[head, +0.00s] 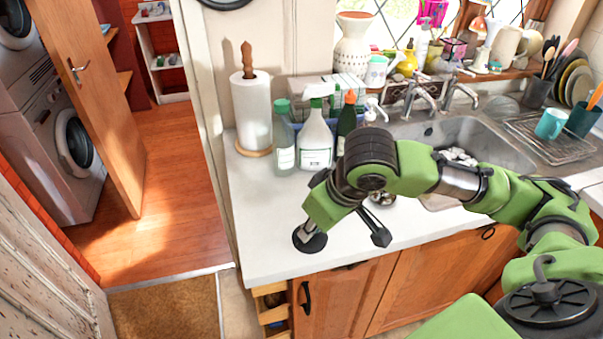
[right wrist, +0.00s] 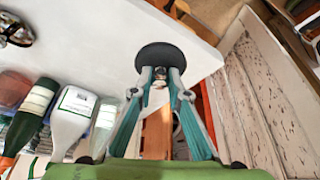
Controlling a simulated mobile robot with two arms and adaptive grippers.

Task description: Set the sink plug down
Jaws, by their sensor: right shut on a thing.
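The sink plug (head: 310,241) is a dark round disc at the front left part of the white counter (head: 262,215). In the right wrist view the plug (right wrist: 166,56) sits at the fingertips, overlapping the counter's edge in the picture. My right gripper (head: 309,230) is shut on the plug, with its fingers pointing down; its fingers also show in the right wrist view (right wrist: 160,78). I cannot tell whether the disc touches the counter. The steel sink (head: 475,130) is behind my right arm and partly hidden by it. My left gripper is not in view.
Bottles (head: 316,140) and a paper towel roll (head: 252,110) stand behind the plug. A small metal piece (head: 381,198) lies right of it, partly hidden. Wooden cabinets (head: 345,295) are below. Bare counter lies left of the plug. A dish rack (head: 555,140) is far right.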

